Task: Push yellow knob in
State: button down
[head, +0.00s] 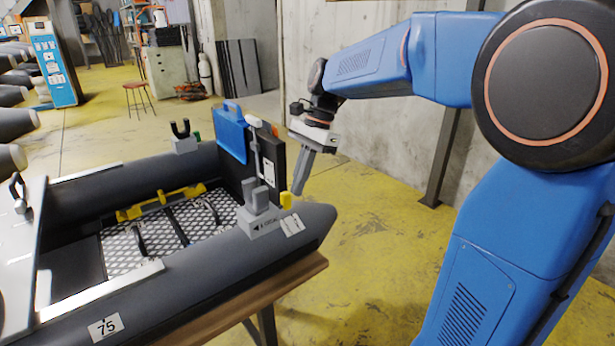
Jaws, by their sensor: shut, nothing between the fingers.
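The yellow knob (286,200) sticks up at the right end of a grey block (262,215) on the near tube of a dark inflatable boat (215,262). My gripper (299,190) is shut and empty, with its grey fingers pointing down. In the picture its tips are just above and slightly right of the yellow knob. I cannot tell whether they touch it. How far in the knob sits cannot be read from this view.
The boat rests on a wooden table (262,297). A blue case (231,133) and a dark upright board (268,165) stand at the boat's end, close to my gripper. A yellow bar (160,204) lies inside the boat. The yellow floor to the right is clear.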

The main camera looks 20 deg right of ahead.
jog(key=shift+s+a, duration=0.1)
jog(key=shift+a, duration=0.15)
jog(key=shift+s+a, duration=0.2)
jog(key=shift+a, duration=0.4)
jog(key=shift+s+a, duration=0.2)
jog(key=shift+a, duration=0.35)
jog(key=d, duration=0.1)
jog(key=w+d, duration=0.1)
jog(key=d, duration=0.2)
jog(key=shift+w, duration=0.25)
jog(key=s+v, duration=0.1)
jog(key=v, duration=0.9)
jog(key=s+d+f+n+t+h, duration=0.2)
jog(key=s+f+n, duration=0.5)
jog(key=s, duration=0.5)
jog(key=s+d+f+n+t+h, duration=0.1)
jog(key=s+f+n+t+h, duration=0.1)
jog(key=s+f+n+t, duration=0.2)
jog(key=s+f+n, duration=0.3)
jog(key=s+f, duration=0.4)
jog(key=s, duration=0.2)
jog(key=shift+d, duration=0.4)
